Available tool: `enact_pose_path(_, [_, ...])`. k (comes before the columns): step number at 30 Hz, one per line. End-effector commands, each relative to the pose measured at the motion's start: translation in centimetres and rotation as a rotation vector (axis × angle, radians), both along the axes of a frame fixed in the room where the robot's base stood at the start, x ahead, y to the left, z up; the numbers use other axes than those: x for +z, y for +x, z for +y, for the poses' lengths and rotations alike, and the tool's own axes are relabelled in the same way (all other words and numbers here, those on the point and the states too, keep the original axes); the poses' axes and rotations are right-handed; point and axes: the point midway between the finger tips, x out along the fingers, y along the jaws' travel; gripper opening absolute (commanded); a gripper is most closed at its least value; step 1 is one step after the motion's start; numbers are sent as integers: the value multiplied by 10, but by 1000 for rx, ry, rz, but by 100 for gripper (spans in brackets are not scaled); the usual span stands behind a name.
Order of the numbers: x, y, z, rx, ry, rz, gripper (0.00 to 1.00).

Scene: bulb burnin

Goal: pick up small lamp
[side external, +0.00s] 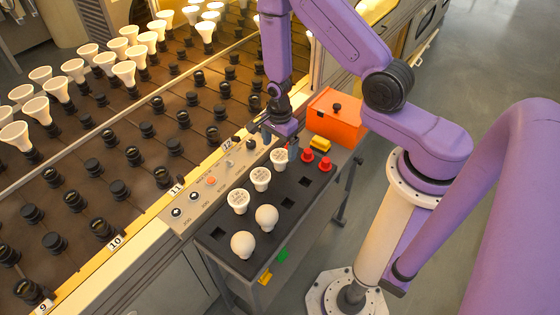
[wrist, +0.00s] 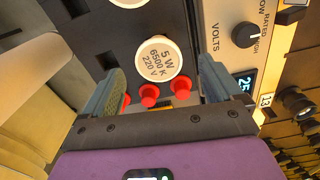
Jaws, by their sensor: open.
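A small lamp (wrist: 158,58) with a white round face reads "5 W 6500 K 220 V" in the wrist view. In the side view it seems to be the lamp (side external: 279,157) at the far end of a row of printed lamps in the black tray (side external: 219,234). My gripper (side external: 279,144) is above and beside it, pointing down. In the wrist view the fingers of my gripper (wrist: 160,82) are apart, one on each side of the lamp's face, with nothing held. Whether they touch it cannot be told.
Two more printed lamps (side external: 250,190) and two round bulbs (side external: 266,217) stand in the tray. Red caps (side external: 308,156), a yellow block (side external: 320,145) and an orange box (side external: 334,118) are close to my gripper. A control panel (wrist: 245,45) borders the tray beside a rack of sockets.

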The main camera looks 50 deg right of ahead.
Motion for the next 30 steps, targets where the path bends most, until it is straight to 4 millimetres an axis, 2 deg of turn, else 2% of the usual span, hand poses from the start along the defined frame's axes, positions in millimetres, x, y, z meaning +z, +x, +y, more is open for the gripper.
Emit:
enact_pose_path(11, [-21, -1, 1, 0, 0, 3, 92])
enact_pose_path(21, [-58, -2, 3, 0, 0, 2, 92])
enact_pose_path(30, [-65, -1, 3, 0, 0, 0, 92])
